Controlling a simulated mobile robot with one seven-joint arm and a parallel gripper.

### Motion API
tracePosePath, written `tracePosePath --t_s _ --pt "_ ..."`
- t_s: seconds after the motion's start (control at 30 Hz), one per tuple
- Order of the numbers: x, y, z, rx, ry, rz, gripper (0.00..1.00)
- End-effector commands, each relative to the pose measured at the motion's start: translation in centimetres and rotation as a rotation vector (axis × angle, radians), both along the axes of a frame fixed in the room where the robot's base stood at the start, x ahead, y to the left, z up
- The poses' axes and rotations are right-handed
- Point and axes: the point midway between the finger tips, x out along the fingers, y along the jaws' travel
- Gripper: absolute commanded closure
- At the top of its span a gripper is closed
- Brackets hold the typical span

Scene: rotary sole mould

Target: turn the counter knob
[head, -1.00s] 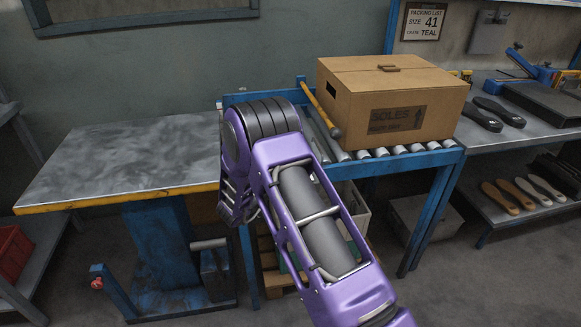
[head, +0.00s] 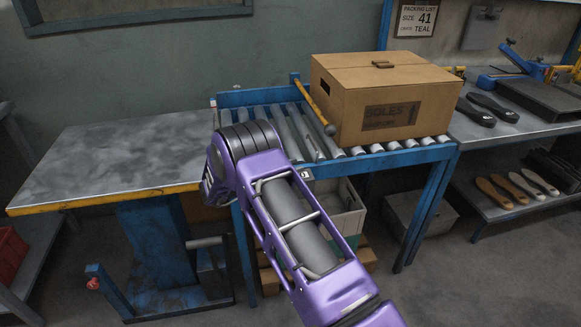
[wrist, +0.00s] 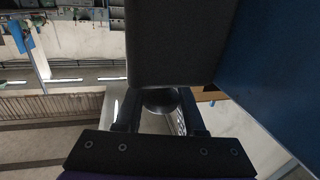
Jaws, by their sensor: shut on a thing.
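The counter knob (wrist: 160,98) is a dark round piece in the wrist view, below a dark grey block (wrist: 172,45) that looks like the counter's housing. My gripper (wrist: 160,108) has one finger on each side of the knob and is shut on it. The block covers part of the knob, so its turn and any marking cannot be read. In the head view my purple arm hides the gripper, the knob and the counter, near the left end of the blue roller table (head: 445,155).
A blue panel (wrist: 275,70) stands close on the right in the wrist view. A cardboard box (head: 385,100) sits on the rollers beside a yellow bar (head: 312,103). A grey-topped table (head: 110,155) stands left. A grey crate (head: 345,212) is below the rollers.

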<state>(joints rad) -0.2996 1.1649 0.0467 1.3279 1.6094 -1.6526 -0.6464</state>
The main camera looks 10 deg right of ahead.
Motion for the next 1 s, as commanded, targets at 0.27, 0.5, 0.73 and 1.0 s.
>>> tracePosePath --t_s 0.27,0.5,0.73,1.0 --pt "0.0 -0.1 0.0 -0.001 0.0 0.0 0.53" --pt "0.0 -0.1 0.0 -0.001 0.0 0.0 0.32" --pt "-0.1 0.3 0.0 -0.001 -0.001 0.001 0.32" --pt "-1.1 4.8 0.0 0.0 -0.001 0.005 0.32"
